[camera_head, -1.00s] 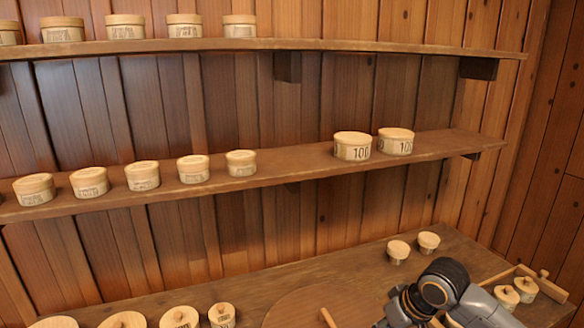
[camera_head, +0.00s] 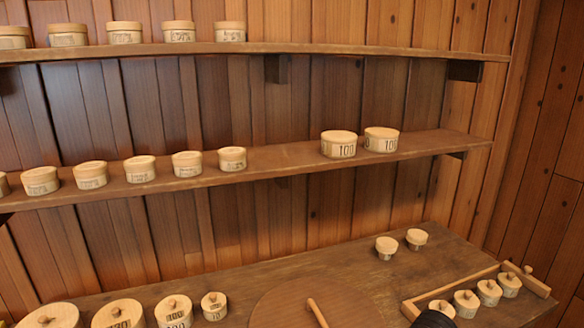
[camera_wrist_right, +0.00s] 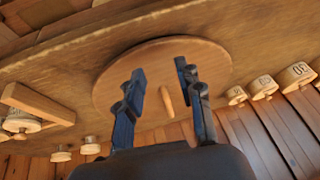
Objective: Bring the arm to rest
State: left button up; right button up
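My right arm (camera_head: 432,320) shows only as a dark rounded part at the bottom edge of the head view; its fingers are out of that picture. In the right wrist view my right gripper (camera_wrist_right: 160,82) is open, its two dark fingers apart with nothing held between them. Beyond the fingers lies a round wooden board (camera_wrist_right: 110,85) with a wooden peg handle (camera_wrist_right: 166,100), apart from the fingers as far as I can see. My left gripper is in neither view.
The worktop (camera_head: 240,278) carries a tray (camera_head: 412,309) of several knobbed spools at right, two small spools (camera_head: 386,247) behind it, and several lidded spools (camera_head: 173,312) at front left. A middle shelf (camera_head: 285,160) and an upper shelf (camera_head: 350,50) hold more round boxes.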

jog(key=s+a+f, duration=0.2)
jog(key=s+f, duration=0.4)
jog(key=s, duration=0.6)
jog(key=s+d+f+m+h, duration=0.25)
jog(key=s+d, duration=0.55)
jog(key=s, duration=0.4)
notch_tip(320, 180, down, 26)
jog(key=s+g, duration=0.2)
jog(key=s+d+f+b, duration=0.1)
jog(key=s+d+f, duration=0.1)
jog(key=s+f, duration=1.4)
jog(key=shift+d+f+g+h, duration=0.15)
jog(key=shift+f+g+h, duration=0.15)
jog(key=shift+g+h, duration=0.15)
jog(key=shift+s, duration=0.15)
